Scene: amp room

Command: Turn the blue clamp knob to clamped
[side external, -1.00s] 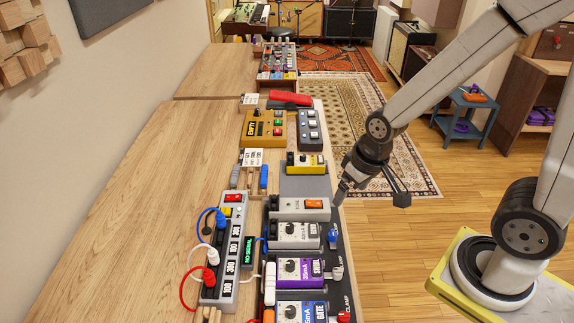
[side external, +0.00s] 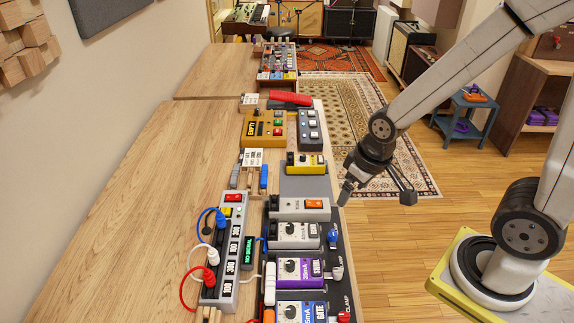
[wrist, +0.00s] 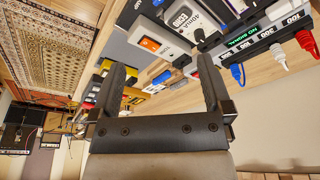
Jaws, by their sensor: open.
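The blue clamp knob (side external: 332,236) sits on the dark board at the right edge of the table, beside a light grey pedal (side external: 293,236). A white knob (side external: 336,272) and a red knob (side external: 343,317) are in line with it, nearer the camera. My gripper (side external: 376,192) is open and empty, above and beyond the blue knob and apart from it. In the wrist view my two fingers (wrist: 163,74) are spread with nothing between them. I cannot clearly make out the blue knob in the wrist view.
A pedal with an orange switch (side external: 303,208) stands on the board near my gripper. A purple pedal (side external: 299,271) is nearer the camera. A power strip (side external: 228,275) with blue, white and red plugs stands to the left. The wooden table (side external: 130,225) is clear further left.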

